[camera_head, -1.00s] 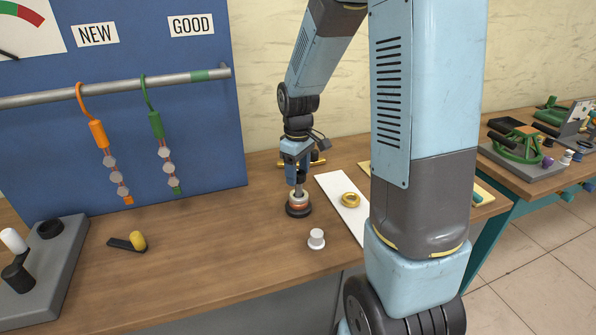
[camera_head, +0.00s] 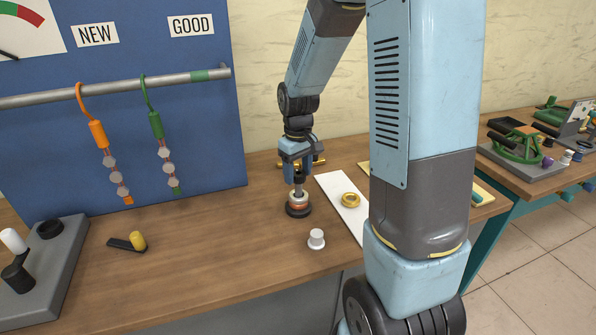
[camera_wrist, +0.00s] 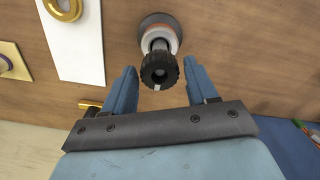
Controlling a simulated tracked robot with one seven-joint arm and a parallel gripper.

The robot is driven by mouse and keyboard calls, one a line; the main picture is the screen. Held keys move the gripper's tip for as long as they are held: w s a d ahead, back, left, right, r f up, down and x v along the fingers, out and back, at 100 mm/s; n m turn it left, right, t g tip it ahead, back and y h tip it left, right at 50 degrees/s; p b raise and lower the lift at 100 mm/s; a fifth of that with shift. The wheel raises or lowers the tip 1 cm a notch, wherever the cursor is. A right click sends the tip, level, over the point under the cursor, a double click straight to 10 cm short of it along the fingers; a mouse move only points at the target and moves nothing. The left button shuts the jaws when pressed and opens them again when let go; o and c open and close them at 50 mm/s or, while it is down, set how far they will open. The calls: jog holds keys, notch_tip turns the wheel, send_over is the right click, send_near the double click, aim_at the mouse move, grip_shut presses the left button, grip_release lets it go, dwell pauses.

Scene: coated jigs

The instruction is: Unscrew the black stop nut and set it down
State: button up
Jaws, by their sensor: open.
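The black stop nut (camera_wrist: 159,70) is a ribbed knob with a small white mark on its rim. It sits on top of an upright post on a round dark base (camera_head: 298,210) with orange and pale rings. My gripper (camera_wrist: 159,67) is open, with one blue finger on each side of the nut and a visible gap on both sides. In the head view my gripper (camera_head: 297,168) is directly above the stand, and the nut is small and dark there. Whether the nut's thread is still engaged cannot be seen.
A white strip (camera_head: 330,185) with a brass ring (camera_head: 351,200) lies right of the stand. A white knob (camera_head: 316,239) stands in front. A brass piece (camera_head: 318,161) lies behind my gripper.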

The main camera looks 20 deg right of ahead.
jog(key=shift+m, duration=0.6)
jog(key=shift+m, duration=0.9)
jog(key=shift+c, duration=0.3)
jog(key=c, duration=0.5)
jog(key=shift+n, duration=0.9)
jog(key=shift+c, duration=0.2)
